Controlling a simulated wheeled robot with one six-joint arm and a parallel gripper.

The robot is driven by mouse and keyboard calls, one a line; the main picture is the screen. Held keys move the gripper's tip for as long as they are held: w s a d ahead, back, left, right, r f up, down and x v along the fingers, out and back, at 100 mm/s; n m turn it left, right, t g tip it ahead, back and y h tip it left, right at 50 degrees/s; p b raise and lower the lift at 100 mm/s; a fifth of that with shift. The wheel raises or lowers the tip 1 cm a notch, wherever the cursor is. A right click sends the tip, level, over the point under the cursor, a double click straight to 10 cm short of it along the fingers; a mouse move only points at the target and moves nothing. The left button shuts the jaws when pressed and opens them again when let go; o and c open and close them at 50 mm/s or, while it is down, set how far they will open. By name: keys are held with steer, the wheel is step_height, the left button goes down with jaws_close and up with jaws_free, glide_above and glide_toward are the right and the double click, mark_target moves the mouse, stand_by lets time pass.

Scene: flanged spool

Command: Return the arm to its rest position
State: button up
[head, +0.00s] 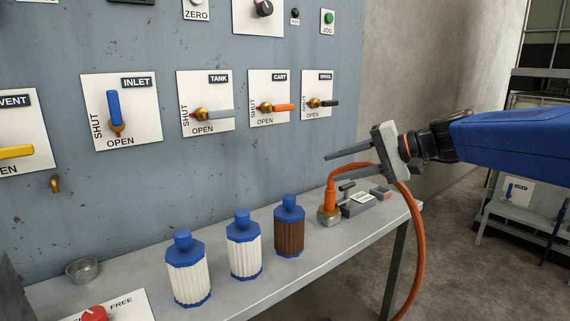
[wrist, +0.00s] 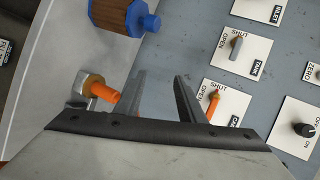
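My gripper (head: 336,164) is at the end of my blue arm, reaching in from the right in the head view, above the right end of the bench. Its two dark fingers point left toward the panel. In the wrist view the fingers (wrist: 160,90) stand apart with nothing between them, so the gripper is open and empty. Below it, an orange hose fitting (head: 330,196) stands on a metal base on the bench; it also shows in the wrist view (wrist: 106,92). The orange hose (head: 415,240) loops from it past the gripper and down over the bench's edge.
The grey panel (head: 180,30) carries several valve levers, including INLET (head: 114,108), TANK (head: 212,115) and CART (head: 276,107). On the bench (head: 275,283) stand two white filters (head: 188,272) (head: 244,250), a brown one (head: 289,230) and a small bowl (head: 82,268). Open floor lies right.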

steer(key=s+d+f+n+h, duration=0.1)
steer(key=s+d+f+h, duration=0.3)
steer(key=s+f, duration=0.4)
steer(key=s+d+f+n+g+h, duration=0.1)
steer(key=s+d+f+n+h, duration=0.1)
steer(key=s+d+f, duration=0.3)
steer(key=s+d+f+n+h, duration=0.1)
steer(key=s+d+f+h, duration=0.3)
steer(key=s+f, duration=0.7)
steer(key=s+h, duration=0.1)
steer(key=s, duration=0.2)
steer(key=shift+s+d+f+n+g+h, duration=0.2)
steer(key=shift+d+f+n+g+h, duration=0.1)
steer(key=shift+n, duration=0.1)
